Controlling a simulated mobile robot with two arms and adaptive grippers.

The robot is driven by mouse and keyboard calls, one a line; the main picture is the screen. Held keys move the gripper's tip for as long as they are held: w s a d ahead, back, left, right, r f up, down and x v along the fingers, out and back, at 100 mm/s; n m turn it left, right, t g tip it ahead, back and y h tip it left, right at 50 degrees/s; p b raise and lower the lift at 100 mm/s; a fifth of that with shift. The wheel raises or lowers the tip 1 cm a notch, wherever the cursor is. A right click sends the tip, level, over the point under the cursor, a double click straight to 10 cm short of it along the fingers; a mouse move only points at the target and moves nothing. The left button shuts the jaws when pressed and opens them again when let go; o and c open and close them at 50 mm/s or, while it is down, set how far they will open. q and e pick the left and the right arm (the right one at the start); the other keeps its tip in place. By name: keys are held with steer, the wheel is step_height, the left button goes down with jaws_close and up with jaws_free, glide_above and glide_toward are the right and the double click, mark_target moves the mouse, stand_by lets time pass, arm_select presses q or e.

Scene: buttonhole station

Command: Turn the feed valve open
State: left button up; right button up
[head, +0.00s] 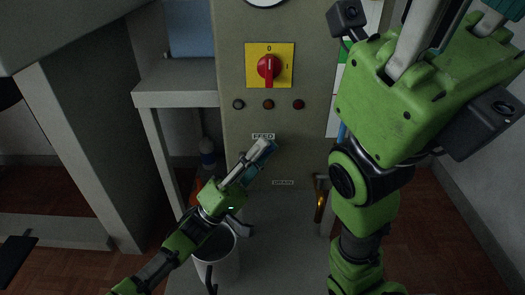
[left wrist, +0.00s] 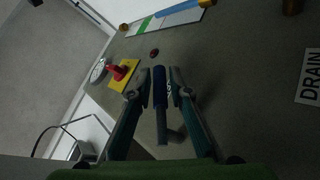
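The feed valve (left wrist: 160,90) shows in the left wrist view as a lever with a dark blue grip on a grey stem. It stands out from the panel in front of the FEED label, which it partly hides. My left gripper (left wrist: 157,78) is open, with one finger on each side of the blue grip and a visible gap to each. In the head view my left gripper (head: 262,152) is at the panel just below the FEED label (head: 263,136) and hides most of the valve. My right gripper is raised at the upper right, its fingertips cut off by the frame.
A red rotary switch (head: 268,67) on a yellow plate sits above three small lamps. A white bucket (head: 222,257) stands below my left arm. A grey shelf (head: 175,85) is at left.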

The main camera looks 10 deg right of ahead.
arm_select(q)
steer(key=shift+v, duration=1.55)
steer(key=s+a, duration=0.3)
steer(key=a, duration=0.8)
steer(key=shift+s+a, duration=0.15)
steer(key=shift+a, duration=0.15)
